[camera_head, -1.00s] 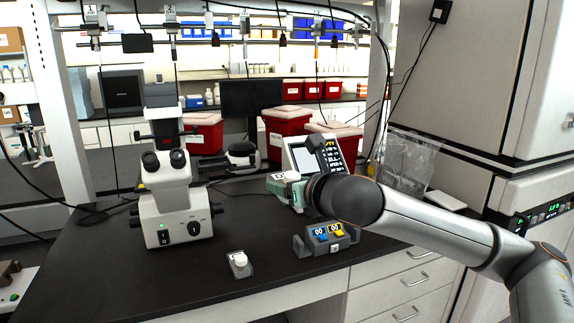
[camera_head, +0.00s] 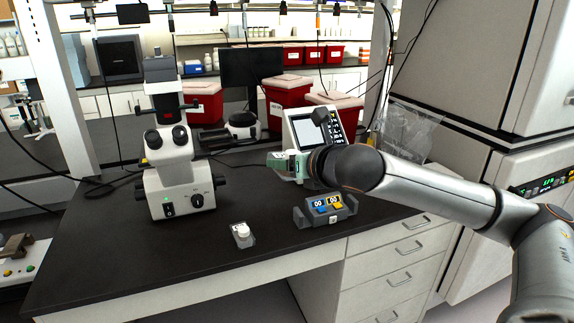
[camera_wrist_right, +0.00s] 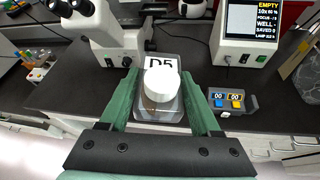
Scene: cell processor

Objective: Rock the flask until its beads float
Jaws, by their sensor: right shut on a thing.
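My right gripper (camera_head: 290,163) is shut on a clear flask with a white cap (camera_wrist_right: 160,84) and a "D5" label. The flask sits between the two green fingers and is held in the air above the bench. A brownish tint shows through its wall in the right wrist view; I cannot make out separate beads. In the head view the flask is small and partly hidden by the gripper. A second small capped flask (camera_head: 243,235) stands on the bench near its front edge. My left gripper is not in view.
A white microscope (camera_head: 170,170) stands at the left on the black bench (camera_head: 110,245). A grey unit with two "00" displays (camera_head: 325,209) sits right of the second flask. A screen device (camera_head: 303,130) stands behind my gripper. The front left bench is bare.

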